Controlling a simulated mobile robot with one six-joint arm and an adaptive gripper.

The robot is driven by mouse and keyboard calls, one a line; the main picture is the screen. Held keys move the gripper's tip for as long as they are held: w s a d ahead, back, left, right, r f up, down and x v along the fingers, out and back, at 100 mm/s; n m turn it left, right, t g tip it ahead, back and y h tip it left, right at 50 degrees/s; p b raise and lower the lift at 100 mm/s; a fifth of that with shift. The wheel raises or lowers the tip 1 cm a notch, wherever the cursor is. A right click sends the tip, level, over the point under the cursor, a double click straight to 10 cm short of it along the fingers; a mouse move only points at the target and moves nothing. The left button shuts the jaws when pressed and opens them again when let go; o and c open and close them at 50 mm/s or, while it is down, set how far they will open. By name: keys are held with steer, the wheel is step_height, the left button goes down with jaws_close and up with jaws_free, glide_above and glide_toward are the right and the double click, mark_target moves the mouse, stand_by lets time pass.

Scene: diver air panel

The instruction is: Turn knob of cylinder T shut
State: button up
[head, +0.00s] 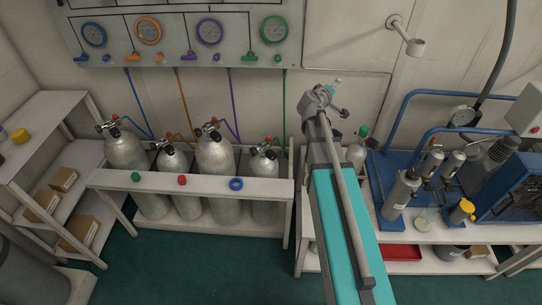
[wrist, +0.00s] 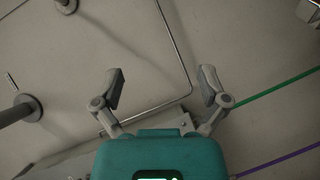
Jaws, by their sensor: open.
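Several grey cylinders stand upright in the rack: one at far left (head: 125,152), a shorter one (head: 172,162), a tall one (head: 214,155) and a short one at right (head: 264,165). Their valves carry red parts and dark knobs. Another grey cylinder with a green top (head: 357,152) stands right of my arm, partly hidden by it. I cannot read any letter, so I cannot tell which is cylinder T. My gripper (head: 338,97) is raised in front of the wall, right of the rack cylinders and apart from them. In the wrist view my gripper (wrist: 162,80) is open and empty.
The gauge panel (head: 180,62) hangs above the rack, with coloured hoses running down to the cylinders. A shelf (head: 50,112) stands left; a blue machine (head: 505,195) and bench stand right. Wall brackets (head: 415,47) project near my gripper.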

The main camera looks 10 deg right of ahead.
steer(key=s+a+f+m+g+y+b, duration=0.2)
steer(key=s+a+f+g+y+b, duration=0.15)
steer(key=s+a+f, duration=0.45)
steer(key=s+a+f+m+g+y+b, duration=0.1)
steer(key=s+a+f+g+y+b, duration=0.25)
steer(key=s+f, duration=0.6)
steer(key=w+d+f+n+t+b, duration=0.2)
steer(key=w+f+n+t+b, duration=0.1)
steer(key=w+n+t+b, duration=0.55)
steer(key=w+d+f+n+t+b, duration=0.3)
steer(key=w+n+t+b, duration=0.25)
steer(key=n+b, duration=0.6)
steer(key=a+f+n+y+b, duration=0.2)
steer(key=f+n+y+b, duration=0.2)
steer(key=n, duration=0.3)
steer(key=a+f+n+g+y+b, duration=0.1)
steer(key=a+f+n+y+b, duration=0.1)
steer(key=f+n+y+b, duration=0.2)
steer(key=a+f+n+g+y+b, duration=0.1)
steer(key=a+f+n+y+b, duration=0.2)
steer(key=n, duration=0.7)
steer(key=shift+s+f+y+b, duration=0.25)
steer(key=shift+f+y+b, duration=0.9)
steer(key=shift+b, duration=0.5)
steer(key=shift+s+a+f+n+g, duration=0.1)
steer(key=shift+a+f+n+g, duration=0.1)
steer(key=shift+n+g, duration=0.25)
